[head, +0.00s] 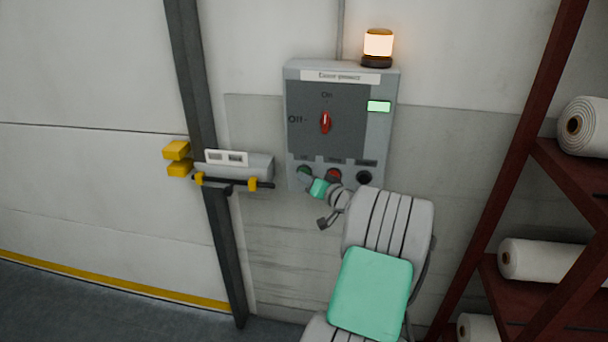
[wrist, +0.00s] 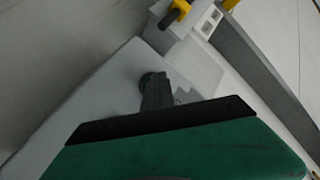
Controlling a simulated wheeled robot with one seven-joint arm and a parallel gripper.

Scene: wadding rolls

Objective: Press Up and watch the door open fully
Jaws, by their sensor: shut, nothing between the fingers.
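The grey control box (head: 340,80) is on the wall in the head view. Its red rotary switch (head: 325,122) stands upright, toward "On", and a small display (head: 379,107) glows green. A row of buttons runs along its bottom: a green one (head: 304,171) at left, a red one (head: 333,174) and a black one (head: 364,178). My gripper (head: 308,183) is shut and empty, at the green button; contact cannot be told. In the wrist view its fingers (wrist: 156,92) point at the box face. The pale door (head: 95,180) is down, its yellow bottom strip (head: 110,284) along the floor.
An amber lamp (head: 378,45) glows on top of the box. A grey latch unit with a black bar (head: 232,184) and yellow blocks (head: 177,160) sits left of the box, by the dark door post (head: 195,90). A red rack (head: 550,90) with white rolls (head: 585,126) stands at right.

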